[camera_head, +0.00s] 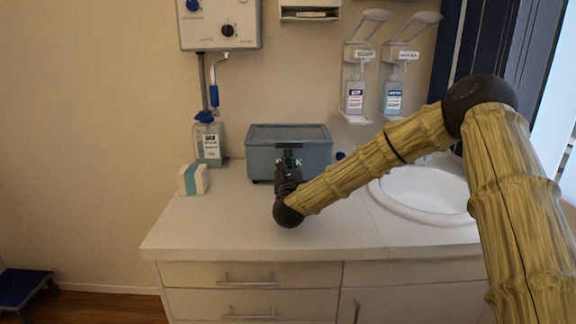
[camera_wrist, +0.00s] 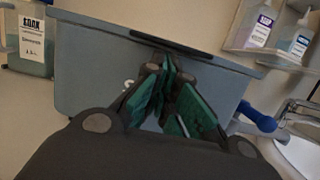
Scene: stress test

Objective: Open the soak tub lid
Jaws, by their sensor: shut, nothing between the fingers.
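The soak tub (camera_head: 261,160) is a blue-grey box on the counter against the wall. Its lid (camera_head: 288,132) lies flat and closed on top. In the wrist view the tub's front wall (camera_wrist: 90,75) fills the middle, with a dark lip (camera_wrist: 195,53) along the upper front edge. My gripper (camera_head: 289,158) is in front of the tub's front wall. In the wrist view its green-padded fingers (camera_wrist: 164,68) are shut and empty, with the tips just below the lip. Whether they touch the lip or wall I cannot tell. The gripper hides part of the front wall.
A labelled bottle with a blue cap (camera_head: 208,142) stands left of the tub, and a small white-and-teal box (camera_head: 193,180) in front of it. A white sink (camera_head: 410,205) is at the right. Dispensers (camera_head: 355,92) hang above. The counter's front left (camera_head: 200,230) is clear.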

